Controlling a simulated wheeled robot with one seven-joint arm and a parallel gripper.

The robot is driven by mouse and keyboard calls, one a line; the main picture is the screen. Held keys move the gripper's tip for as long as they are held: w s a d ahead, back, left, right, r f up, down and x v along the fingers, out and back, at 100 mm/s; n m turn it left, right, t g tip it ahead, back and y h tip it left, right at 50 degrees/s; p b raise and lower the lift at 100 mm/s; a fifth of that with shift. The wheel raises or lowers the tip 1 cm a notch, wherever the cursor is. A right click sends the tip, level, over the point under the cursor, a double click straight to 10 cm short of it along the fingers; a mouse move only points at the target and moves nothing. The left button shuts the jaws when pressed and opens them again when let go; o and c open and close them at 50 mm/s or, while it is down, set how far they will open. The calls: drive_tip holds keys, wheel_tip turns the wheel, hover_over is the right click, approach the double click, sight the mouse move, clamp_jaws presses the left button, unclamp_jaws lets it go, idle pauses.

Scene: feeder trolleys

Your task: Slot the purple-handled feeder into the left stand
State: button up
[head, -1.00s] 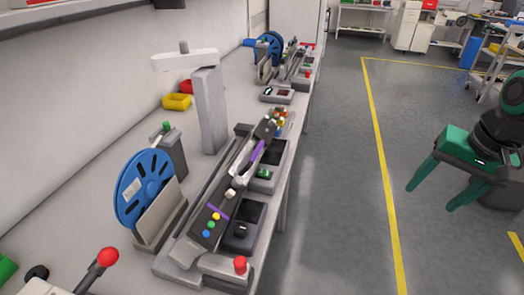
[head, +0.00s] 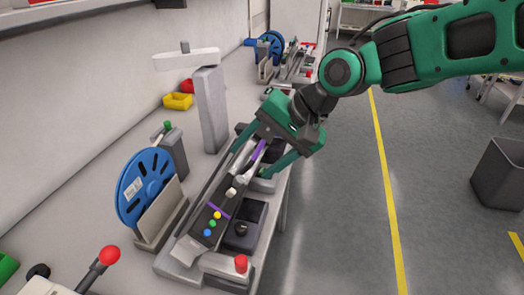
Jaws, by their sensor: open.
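The purple-handled feeder (head: 226,197) is a long dark strip with a purple handle (head: 258,150), a purple band and several coloured buttons. It lies lengthwise in a grey tray-like base (head: 176,262) on the bench. My gripper (head: 252,162) is open over the far part of the feeder. One green finger is on the left of the feeder and the other on its right near the handle; I cannot tell whether they touch it. My gripper hides the feeder's far end. I cannot tell which structure is the left stand.
A blue reel (head: 133,187) stands in a grey holder (head: 160,215) left of the feeder. A grey post (head: 210,110) rises behind. A red-knobbed lever (head: 109,255) is at the near left. A similar station with a blue reel (head: 270,44) is farther back.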

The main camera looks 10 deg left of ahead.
sight(236, 175)
drive_tip(key=x, duration=0.9)
clamp_jaws()
drive_tip(key=shift+s+f, duration=0.1)
drive_tip(key=shift+s, duration=0.35)
unclamp_jaws()
